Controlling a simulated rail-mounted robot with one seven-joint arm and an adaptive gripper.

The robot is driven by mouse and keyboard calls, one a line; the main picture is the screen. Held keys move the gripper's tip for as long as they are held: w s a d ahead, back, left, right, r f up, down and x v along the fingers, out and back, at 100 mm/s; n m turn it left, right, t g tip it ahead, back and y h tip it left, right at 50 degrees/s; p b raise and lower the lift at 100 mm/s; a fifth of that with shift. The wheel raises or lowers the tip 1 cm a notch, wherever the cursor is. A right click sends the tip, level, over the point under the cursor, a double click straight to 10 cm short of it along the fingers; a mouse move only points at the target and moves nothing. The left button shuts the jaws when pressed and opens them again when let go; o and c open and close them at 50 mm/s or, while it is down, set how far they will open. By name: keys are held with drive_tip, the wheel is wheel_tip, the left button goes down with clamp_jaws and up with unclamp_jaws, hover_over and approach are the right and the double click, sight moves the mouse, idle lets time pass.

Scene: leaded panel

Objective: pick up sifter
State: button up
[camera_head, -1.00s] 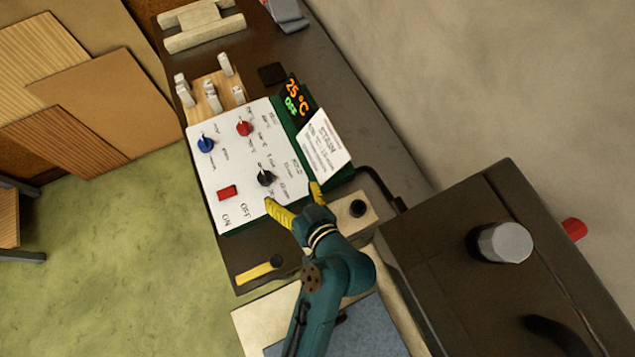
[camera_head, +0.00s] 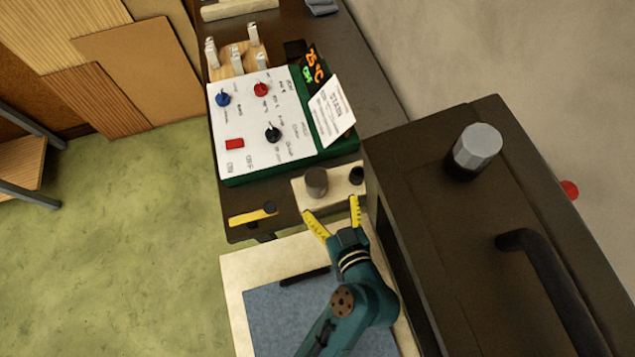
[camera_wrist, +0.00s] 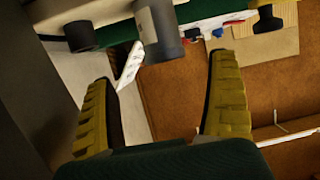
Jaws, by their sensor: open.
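No object is clearly marked as a sifter. A grey cylinder (camera_head: 316,181) that may be it stands upright on a pale block (camera_head: 338,184), beside a smaller black knob (camera_head: 356,175). My gripper (camera_head: 330,207) has its yellow fingers spread and empty at the near side of the block. In the wrist view the grey cylinder (camera_wrist: 158,30) shows beyond and between the fingertips of my gripper (camera_wrist: 162,74), apart from both. The black knob (camera_wrist: 80,36) is to its left there.
A white control panel (camera_head: 255,140) with knobs stands behind the block. A large dark box (camera_head: 430,140) with a grey knob (camera_head: 478,147) and handle rises close on the right. A yellow-handled tool (camera_head: 249,216) lies left. A blue-grey mat (camera_head: 275,320) lies in front.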

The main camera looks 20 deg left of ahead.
sight(317, 181)
drive_tip(key=x, duration=0.9)
drive_tip(key=shift+w+a, duration=0.2)
drive_tip(key=shift+a, duration=0.2)
drive_tip(key=c, duration=1.4)
